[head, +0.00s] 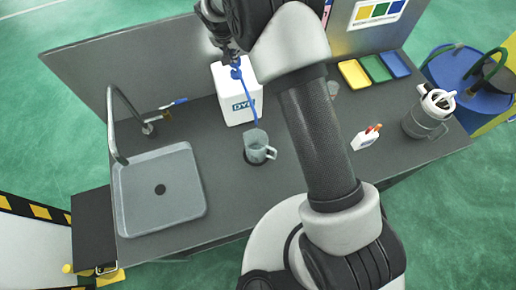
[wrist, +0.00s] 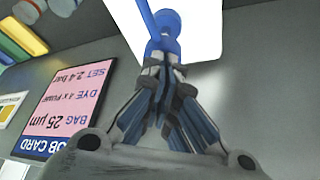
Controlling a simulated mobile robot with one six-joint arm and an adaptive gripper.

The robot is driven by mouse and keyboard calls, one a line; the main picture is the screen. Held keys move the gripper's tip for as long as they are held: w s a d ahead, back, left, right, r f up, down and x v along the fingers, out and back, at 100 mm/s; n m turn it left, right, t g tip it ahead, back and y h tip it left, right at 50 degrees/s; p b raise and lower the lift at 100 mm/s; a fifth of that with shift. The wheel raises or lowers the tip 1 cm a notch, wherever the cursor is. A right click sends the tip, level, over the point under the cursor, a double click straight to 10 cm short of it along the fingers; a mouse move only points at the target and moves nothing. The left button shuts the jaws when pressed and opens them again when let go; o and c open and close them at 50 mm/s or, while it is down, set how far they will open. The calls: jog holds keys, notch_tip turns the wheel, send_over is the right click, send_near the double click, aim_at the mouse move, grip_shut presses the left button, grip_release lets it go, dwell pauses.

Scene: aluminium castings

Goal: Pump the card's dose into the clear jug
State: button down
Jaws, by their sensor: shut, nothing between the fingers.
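A white container marked DYE (head: 237,108) stands on the grey counter with a blue pump head (head: 236,73) on top. Its long blue spout slopes down to the clear jug (head: 256,154), which stands in front with its handle to the right. I cannot tell if the jug holds liquid. My gripper (head: 231,56) is shut and empty, right at the pump head; the blue pump (wrist: 166,30) is just beyond the fingertips (wrist: 165,72) in the wrist view. Whether they touch is unclear. The pink job card (wrist: 72,98), upside down, reads DYE 4 x PUMP.
A grey sink (head: 160,205) with a tap is at the left. Yellow, green and blue trays (head: 376,68) are at the back right. My arm hides the middle.

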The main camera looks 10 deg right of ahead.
jog(key=shift+s+f+b, duration=0.1)
jog(key=shift+f+b, duration=0.95)
jog(key=shift+f, duration=0.1)
jog(key=shift+r, duration=0.1)
jog(key=shift+r+p, duration=0.5)
jog(key=shift+r, duration=1.15)
jog(key=shift+f, duration=0.15)
